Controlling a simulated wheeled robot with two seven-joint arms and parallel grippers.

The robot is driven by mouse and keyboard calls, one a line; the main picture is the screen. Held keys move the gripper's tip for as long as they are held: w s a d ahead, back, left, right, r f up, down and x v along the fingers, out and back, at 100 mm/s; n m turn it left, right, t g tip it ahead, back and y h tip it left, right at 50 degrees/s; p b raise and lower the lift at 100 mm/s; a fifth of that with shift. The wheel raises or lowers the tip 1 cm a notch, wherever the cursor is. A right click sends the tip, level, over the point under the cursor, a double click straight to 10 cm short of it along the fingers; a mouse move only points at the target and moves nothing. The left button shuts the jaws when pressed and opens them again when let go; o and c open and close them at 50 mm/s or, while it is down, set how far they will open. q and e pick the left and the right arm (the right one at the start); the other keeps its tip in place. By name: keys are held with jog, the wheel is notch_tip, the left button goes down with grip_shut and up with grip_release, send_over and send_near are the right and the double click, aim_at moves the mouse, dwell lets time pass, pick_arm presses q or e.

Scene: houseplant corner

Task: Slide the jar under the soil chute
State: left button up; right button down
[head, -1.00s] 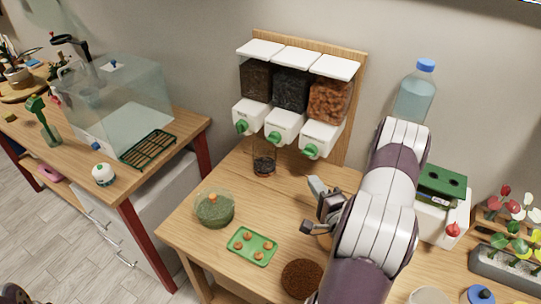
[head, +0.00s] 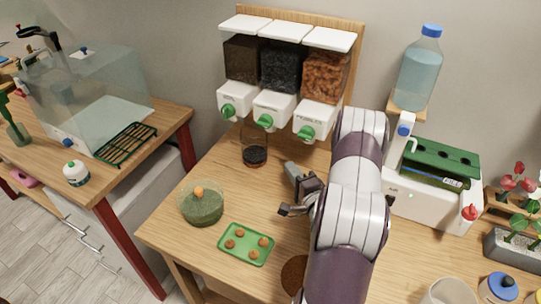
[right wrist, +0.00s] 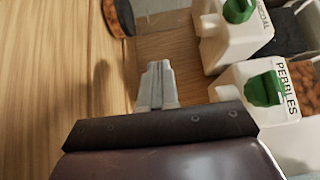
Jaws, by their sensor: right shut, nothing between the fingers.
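The jar (head: 254,157) is clear glass with dark contents at its bottom. It stands upright on the table below the dispensers, nearest the middle chute in the head view. Part of it also shows at the top of the right wrist view (right wrist: 119,17). The soil chute (head: 236,99) is the leftmost white one with a green knob, under a bin of dark brown soil. My right gripper (head: 292,171) is shut and empty, to the right of the jar and apart from it. My left gripper is out of view.
The charcoal chute (head: 272,108) and pebbles chute (head: 315,119) hang beside the soil chute. A green-filled bowl (head: 202,207) and green tray (head: 246,245) stand in front. A water bottle (head: 418,72) is at the right. Bare table lies left of the jar.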

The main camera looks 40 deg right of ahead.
aim_at(249, 151)
jog(key=x, duration=0.6)
jog(key=shift+a+p, duration=0.1)
jog(key=shift+p, duration=0.3)
jog(key=shift+w+a+p, duration=0.3)
jog(key=shift+w+a, duration=0.45)
jog(key=shift+w, duration=0.15)
jog(key=shift+w+a+f, duration=0.1)
jog(key=shift+w+a, duration=0.2)
jog(key=shift+w, duration=0.2)
jog(key=w+a, duration=0.2)
jog(key=w+a+b, duration=0.1)
jog(key=w+a, duration=0.1)
jog(key=w, duration=0.1)
jog(key=shift+d, duration=0.1)
